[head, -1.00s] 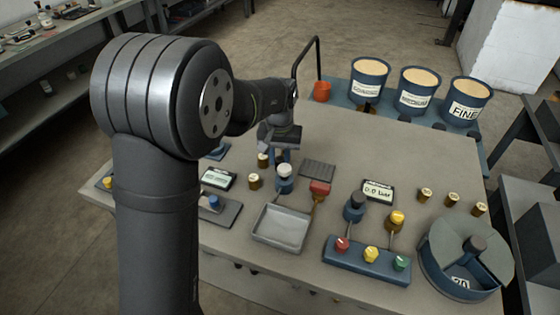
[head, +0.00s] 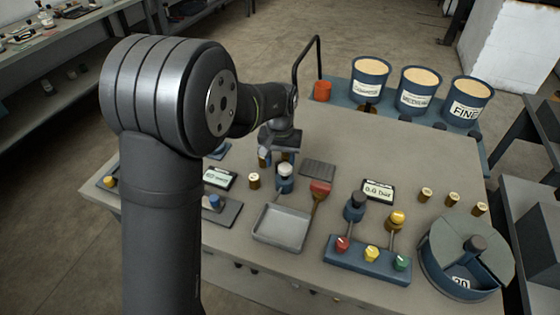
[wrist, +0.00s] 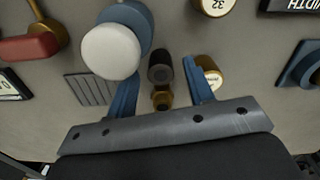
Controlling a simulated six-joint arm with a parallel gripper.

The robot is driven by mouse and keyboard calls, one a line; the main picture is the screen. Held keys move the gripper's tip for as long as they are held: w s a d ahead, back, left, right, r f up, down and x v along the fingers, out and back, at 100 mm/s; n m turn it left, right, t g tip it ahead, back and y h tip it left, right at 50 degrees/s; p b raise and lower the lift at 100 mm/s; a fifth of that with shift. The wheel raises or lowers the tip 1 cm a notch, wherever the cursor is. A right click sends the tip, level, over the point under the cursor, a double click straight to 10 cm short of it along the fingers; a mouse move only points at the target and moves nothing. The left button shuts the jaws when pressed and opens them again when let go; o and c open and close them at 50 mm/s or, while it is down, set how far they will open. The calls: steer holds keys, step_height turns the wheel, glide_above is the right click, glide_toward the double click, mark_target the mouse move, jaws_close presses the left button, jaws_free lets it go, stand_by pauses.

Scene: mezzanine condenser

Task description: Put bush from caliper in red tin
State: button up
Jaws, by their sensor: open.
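The red tin (head: 322,91) stands at the back of the table by a bent black rod. My gripper (head: 276,158) is open and points down behind the white-topped knob. In the wrist view, a dark cylinder (wrist: 160,66) and a brass piece (wrist: 162,97) show between the open fingers (wrist: 160,78), with no finger closed on them. A brass bush (wrist: 208,72) is beside the right finger, partly hidden by it. A bush marked 32 (wrist: 214,5) is at the top edge. The caliper seems to be the grey plate with a blue piece (head: 227,215), partly hidden by my arm.
The white-topped blue knob (wrist: 112,50) is close beside the left finger. Three sand-filled pots (head: 418,88) stand behind. The table's middle back is clear.

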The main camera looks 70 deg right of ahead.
step_height(320, 180, up, 11)
steer(key=shift+o, duration=0.4)
steer(key=shift+r, duration=0.35)
steer(key=shift+r, duration=0.1)
glide_toward(278, 164)
step_height(278, 164, down, 4)
steer(key=shift+d+r, duration=0.1)
steer(key=shift+r, duration=0.1)
steer(key=f, duration=0.5)
steer(key=shift+s+d, duration=0.1)
steer(key=shift+s, duration=0.15)
